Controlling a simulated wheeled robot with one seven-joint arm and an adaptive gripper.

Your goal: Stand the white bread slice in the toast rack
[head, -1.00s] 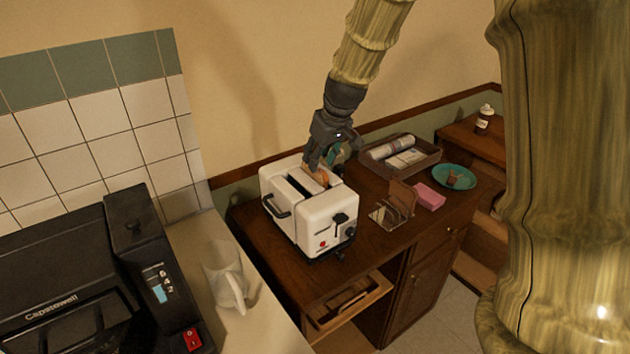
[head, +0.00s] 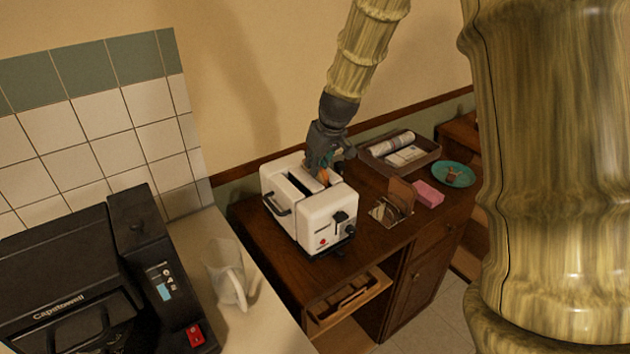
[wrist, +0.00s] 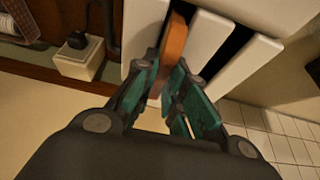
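A slice of bread (head: 323,175), orange-brown in this light, stands in a slot of the white toaster (head: 312,213), its top edge sticking out. It also shows in the wrist view (wrist: 174,48). My gripper (head: 318,166) is low over the toaster. In the wrist view its green-sided fingers (wrist: 167,72) are parted on either side of the slice; firm contact is not visible. The toast rack (head: 382,213) is on the counter right of the toaster, with a brown slice (head: 401,194) standing in it.
A pink block (head: 429,194) lies right of the rack. Behind are a tray (head: 377,163) with a rolled item and papers, and a teal plate (head: 454,174). A white jug (head: 226,272) and black appliance (head: 90,290) stand left. An open drawer (head: 350,308) is below.

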